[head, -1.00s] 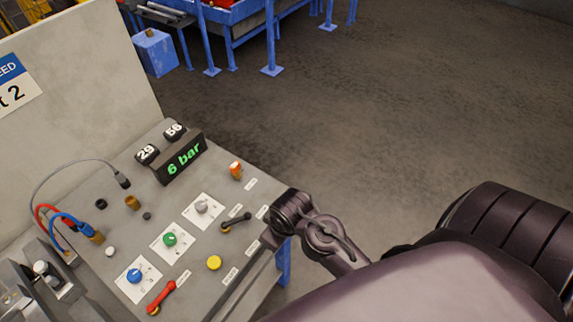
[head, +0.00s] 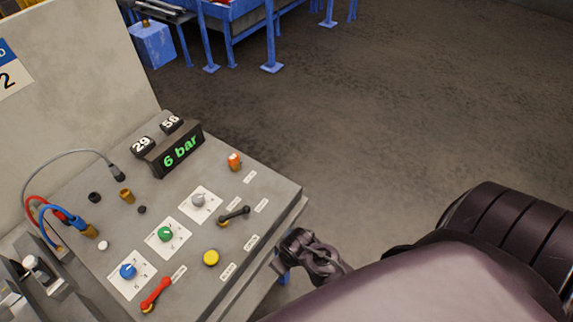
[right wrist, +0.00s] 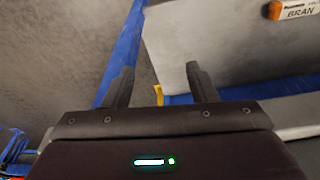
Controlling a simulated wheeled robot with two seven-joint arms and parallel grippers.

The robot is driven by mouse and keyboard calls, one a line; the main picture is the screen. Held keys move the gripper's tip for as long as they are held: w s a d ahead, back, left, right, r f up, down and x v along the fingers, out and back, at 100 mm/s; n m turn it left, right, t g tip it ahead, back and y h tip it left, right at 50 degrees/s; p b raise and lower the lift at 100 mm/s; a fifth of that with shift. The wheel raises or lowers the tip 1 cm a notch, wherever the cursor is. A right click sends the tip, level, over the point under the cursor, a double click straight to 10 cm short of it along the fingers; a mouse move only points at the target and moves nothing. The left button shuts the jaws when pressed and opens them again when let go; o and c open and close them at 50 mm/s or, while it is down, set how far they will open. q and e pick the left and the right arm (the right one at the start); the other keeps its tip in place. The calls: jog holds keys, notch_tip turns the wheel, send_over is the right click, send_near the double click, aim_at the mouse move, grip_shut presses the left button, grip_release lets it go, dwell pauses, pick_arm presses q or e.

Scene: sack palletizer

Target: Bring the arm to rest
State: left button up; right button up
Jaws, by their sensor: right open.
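My right gripper (head: 281,258) is in the head view just off the right edge of the grey control panel (head: 236,291), lower than its top face. In the right wrist view its two fingers (right wrist: 160,88) stand apart with nothing between them. A blue frame bar and the panel's grey side lie beyond the fingers. My right arm fills the lower right of the head view. My left gripper does not show.
The panel carries a black lever (head: 234,216), a red lever (head: 156,293), a yellow button (head: 211,258), an orange knob (head: 234,161) and a "6 bar" display (head: 180,150). Blue frames (head: 235,35) stand at the back. The floor (head: 400,110) to the right is clear.

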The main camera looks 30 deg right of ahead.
jog(key=shift+f, duration=0.25)
dwell(0.3)
jog(key=s+d+f+g+b, duration=0.1)
jog(key=s+f+b, duration=0.3)
jog(key=f, duration=0.7)
jog(key=s+f+b, duration=0.2)
jog(key=s+f, duration=0.3)
jog(key=f, duration=0.6)
jog(key=s+d+f+b, duration=0.3)
jog(key=s+f, duration=0.9)
jog(key=s, duration=0.1)
jog(key=shift+s+g, duration=0.3)
jog(key=shift+s, duration=0.05)
jog(key=shift+d, duration=0.15)
